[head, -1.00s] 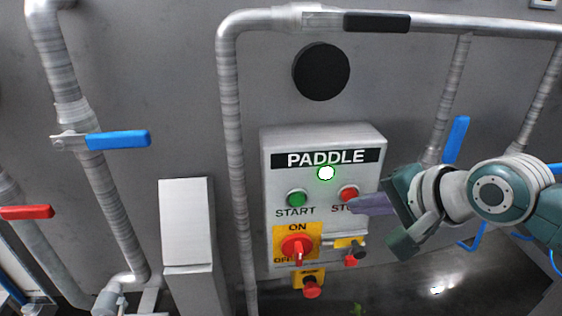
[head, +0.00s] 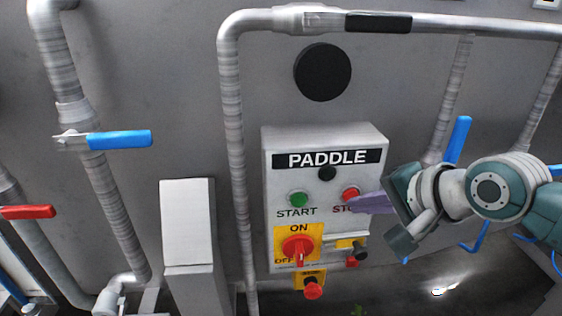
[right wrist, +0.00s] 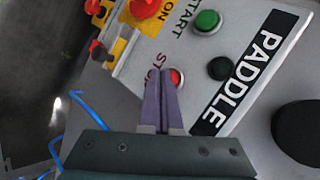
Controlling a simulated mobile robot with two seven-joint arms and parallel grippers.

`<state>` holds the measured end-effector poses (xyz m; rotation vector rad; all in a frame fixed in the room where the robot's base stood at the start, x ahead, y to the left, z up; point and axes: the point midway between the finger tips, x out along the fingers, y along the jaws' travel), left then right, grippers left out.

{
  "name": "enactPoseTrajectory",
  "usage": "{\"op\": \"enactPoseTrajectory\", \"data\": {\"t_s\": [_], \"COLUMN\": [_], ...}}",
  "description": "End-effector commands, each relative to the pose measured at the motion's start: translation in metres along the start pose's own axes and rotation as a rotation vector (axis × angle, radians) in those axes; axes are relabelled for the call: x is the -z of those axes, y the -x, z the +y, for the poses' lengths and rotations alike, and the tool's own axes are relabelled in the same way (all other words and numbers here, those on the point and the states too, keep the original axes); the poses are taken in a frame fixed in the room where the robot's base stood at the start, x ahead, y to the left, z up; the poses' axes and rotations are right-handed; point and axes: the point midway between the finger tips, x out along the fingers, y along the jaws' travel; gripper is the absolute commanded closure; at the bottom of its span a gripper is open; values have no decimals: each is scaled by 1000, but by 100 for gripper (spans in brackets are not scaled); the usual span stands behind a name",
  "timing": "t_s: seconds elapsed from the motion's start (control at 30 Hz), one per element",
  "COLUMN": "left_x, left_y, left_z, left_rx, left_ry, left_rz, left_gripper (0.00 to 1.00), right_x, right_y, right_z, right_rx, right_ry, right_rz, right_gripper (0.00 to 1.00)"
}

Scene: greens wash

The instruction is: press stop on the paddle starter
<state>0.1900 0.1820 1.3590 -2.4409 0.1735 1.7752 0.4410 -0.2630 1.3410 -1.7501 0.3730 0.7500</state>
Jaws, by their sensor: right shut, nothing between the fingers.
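The paddle starter (head: 275,165) is a grey box on the wall, labelled PADDLE. Its red stop button (head: 350,194) is at the right, beside the green start button (head: 298,199). The lamp (head: 327,173) above them is dark. My right gripper (head: 358,203) is shut and empty, its purple fingertips at the stop button's lower right, over part of the STOP label. In the right wrist view the fingertips (right wrist: 162,82) lie beside the stop button (right wrist: 177,78), overlapping its edge; I cannot tell whether they touch it. My left gripper is not in view.
Below the buttons are a red ON/OFF rotary switch (head: 297,249) on yellow and a lower red button (head: 313,291). Pipes with a blue valve handle (head: 120,140) and a red handle (head: 27,212) run at the left. A grey box (head: 188,225) stands left of the starter.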

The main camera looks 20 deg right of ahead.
Motion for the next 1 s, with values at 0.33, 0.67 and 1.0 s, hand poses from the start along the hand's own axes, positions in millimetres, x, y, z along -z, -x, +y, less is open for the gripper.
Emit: {"op": "enactPoseTrajectory", "data": {"t_s": [0.33, 0.67, 1.0], "left_x": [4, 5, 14], "left_y": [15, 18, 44], "left_z": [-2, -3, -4], "left_rx": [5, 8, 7], "left_ry": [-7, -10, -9], "left_rz": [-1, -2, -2], "left_gripper": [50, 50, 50], "right_x": [-8, -9, -26], "right_y": [12, 14, 38], "right_z": [7, 8, 24], "right_rx": [-1, -1, -3], "right_ry": [0, 0, -1], "right_rz": [0, -1, -2], "right_gripper": [100, 100, 100]}}
